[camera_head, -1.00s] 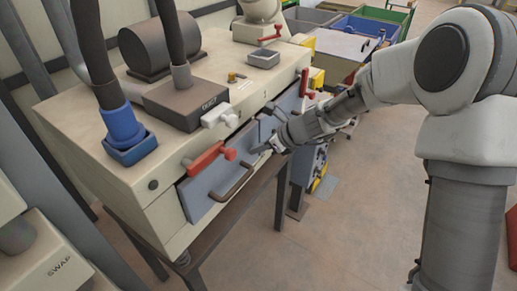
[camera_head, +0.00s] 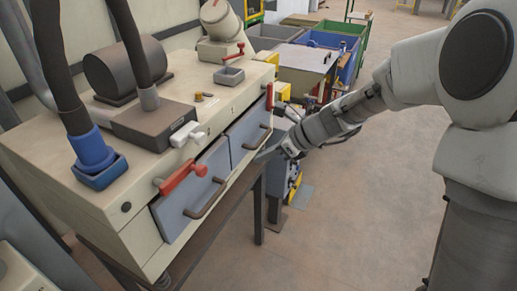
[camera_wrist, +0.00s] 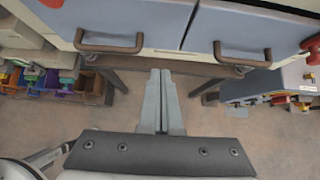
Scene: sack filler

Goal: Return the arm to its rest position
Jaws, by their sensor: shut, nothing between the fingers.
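My gripper (camera_head: 272,153) is in front of the sack filler (camera_head: 132,214), near the right-hand drawer front. In the wrist view my gripper (camera_wrist: 160,75) has its two grey fingers pressed together with nothing between them. The fingers point toward the lower edge of the machine, between two brown handles (camera_wrist: 110,42) and (camera_wrist: 243,55). In the head view my arm (camera_head: 370,98) reaches in from the right, partly bent. Contact between the fingers and the machine cannot be made out.
A red lever (camera_head: 182,176) and a second red lever (camera_head: 269,96) stick out of the machine front. Blue and green bins (camera_head: 335,36) stand behind. A grey and yellow unit (camera_head: 283,180) stands under my forearm. The floor (camera_head: 345,225) in front is open.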

